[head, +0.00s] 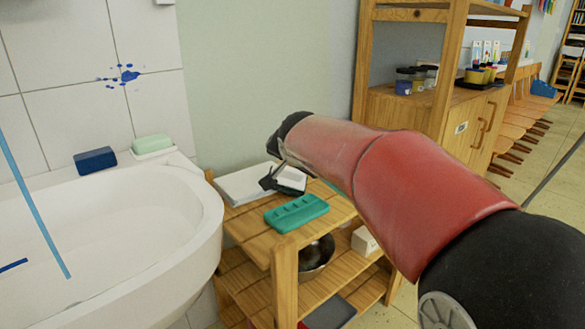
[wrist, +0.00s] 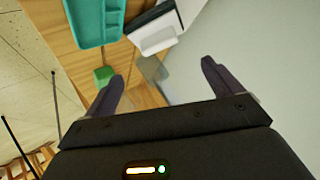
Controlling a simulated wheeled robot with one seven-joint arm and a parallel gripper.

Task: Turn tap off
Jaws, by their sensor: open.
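No tap shows in either view. The white sink (head: 190,255) fills the left of the head view, and its inside looks white and empty of dishes. A thin light-blue straight line (head: 35,205) crosses over the basin; I cannot tell whether it is water or a rod. My gripper (wrist: 161,74) is open in the wrist view, with two dark fingers spread and nothing between them. In the head view my gripper (head: 272,181) is small and partly hidden by my red arm, above the wooden shelf unit and right of the sink.
The wooden shelf unit (head: 284,275) holds a teal tray (head: 297,212), a white flat box (head: 243,184) and a metal bowl (head: 316,258). A dark blue sponge (head: 95,160) and green soap (head: 152,144) lie on the sink's back rim. A wooden cabinet (head: 470,125) stands behind.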

